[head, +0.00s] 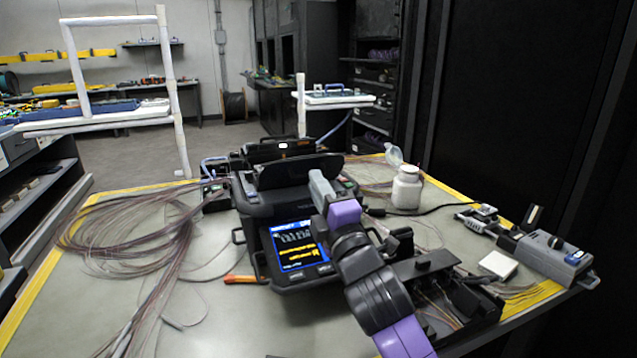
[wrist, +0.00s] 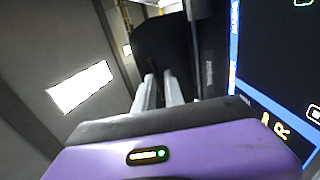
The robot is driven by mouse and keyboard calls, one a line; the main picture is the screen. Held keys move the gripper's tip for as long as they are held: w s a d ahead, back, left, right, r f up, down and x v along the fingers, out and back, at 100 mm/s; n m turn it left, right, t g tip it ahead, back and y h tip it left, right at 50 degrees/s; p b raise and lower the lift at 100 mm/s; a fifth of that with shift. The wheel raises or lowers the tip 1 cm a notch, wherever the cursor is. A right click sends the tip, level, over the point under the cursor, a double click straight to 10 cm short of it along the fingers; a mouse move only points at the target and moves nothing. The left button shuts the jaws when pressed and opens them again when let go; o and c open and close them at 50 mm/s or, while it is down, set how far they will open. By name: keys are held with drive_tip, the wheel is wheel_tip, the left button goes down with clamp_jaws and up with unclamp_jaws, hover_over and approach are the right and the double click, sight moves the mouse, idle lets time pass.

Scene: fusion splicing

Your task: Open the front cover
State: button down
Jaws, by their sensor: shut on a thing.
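The black fusion splicer (head: 250,210) stands on the table in the middle of the head view, its lit screen (head: 297,245) facing me. Its front cover (head: 285,173) is a dark flap that stands up at a tilt on top of the splicer. My gripper (head: 318,176) reaches the cover's right part from the front. In the wrist view, the two grey fingers of my gripper (wrist: 160,85) are close together and end at a dark panel, the front cover (wrist: 160,45). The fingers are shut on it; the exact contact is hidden.
Thin fiber coils (head: 135,235) lie on the left of the table. A white bottle (head: 406,188) with its lid up stands right of the splicer. A dark open tray (head: 440,290) lies right of my arm, with a grey tool (head: 545,258) farther right.

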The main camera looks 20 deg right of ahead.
drive_tip(key=shift+w+a+f+g, duration=0.15)
drive_tip(key=shift+w+f, duration=0.05)
drive_tip(key=shift+f, duration=0.45)
drive_tip(key=shift+w+a+f+g, duration=0.15)
drive_tip(key=shift+w+f, duration=0.05)
drive_tip(key=shift+f, duration=0.45)
drive_tip(key=c, duration=1.8)
unclamp_jaws()
drive_tip(key=shift+o, duration=1.3)
drive_tip(key=shift+w+f, duration=0.15)
drive_tip(key=shift+d+r, duration=0.15)
drive_tip(key=shift+r, duration=0.2)
drive_tip(key=shift+p+v, duration=0.35)
drive_tip(key=shift+v, duration=3.55)
